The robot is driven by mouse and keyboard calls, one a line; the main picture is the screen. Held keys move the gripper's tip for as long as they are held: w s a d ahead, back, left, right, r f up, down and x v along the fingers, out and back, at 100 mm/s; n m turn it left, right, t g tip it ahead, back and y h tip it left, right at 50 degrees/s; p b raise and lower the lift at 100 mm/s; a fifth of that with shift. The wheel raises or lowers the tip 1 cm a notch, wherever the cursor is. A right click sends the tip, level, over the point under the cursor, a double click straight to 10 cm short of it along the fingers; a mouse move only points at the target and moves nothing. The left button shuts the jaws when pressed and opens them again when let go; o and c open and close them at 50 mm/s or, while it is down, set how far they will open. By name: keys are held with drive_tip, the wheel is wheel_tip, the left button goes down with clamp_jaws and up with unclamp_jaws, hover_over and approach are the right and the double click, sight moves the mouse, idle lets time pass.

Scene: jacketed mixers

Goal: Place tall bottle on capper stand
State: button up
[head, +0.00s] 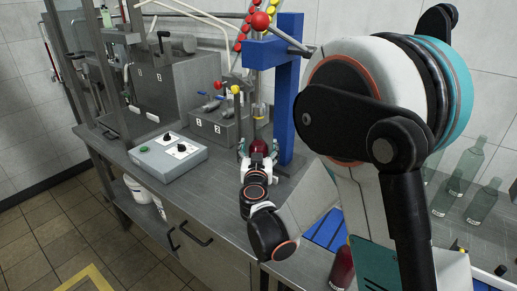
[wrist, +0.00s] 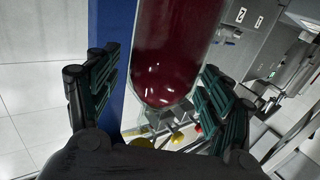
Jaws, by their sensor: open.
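The tall bottle (wrist: 172,50), clear glass with dark red contents, fills the middle of the wrist view. My gripper (wrist: 160,88) is open, with its green-padded fingers on either side of the bottle; gaps show between the pads and the glass. In the head view my gripper (head: 258,152) is at the red bottle (head: 261,146), in front of the blue column of the capper stand (head: 287,90). The column also shows beside the bottle in the wrist view (wrist: 110,25). The bottle's foot is hidden by my gripper, so I cannot tell what it rests on.
A lever with a red ball (head: 260,21) juts from the capper top. A grey control box (head: 168,157) and steel mixers (head: 176,90) stand left on the bench. Another red bottle (head: 342,269) is at the bottom right, near several empty green bottles (head: 467,163).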

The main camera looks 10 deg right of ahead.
drive_tip(key=s+a, duration=0.1)
drive_tip(key=s, duration=1)
drive_tip(key=shift+s+a, duration=0.3)
drive_tip(key=shift+s, duration=0.05)
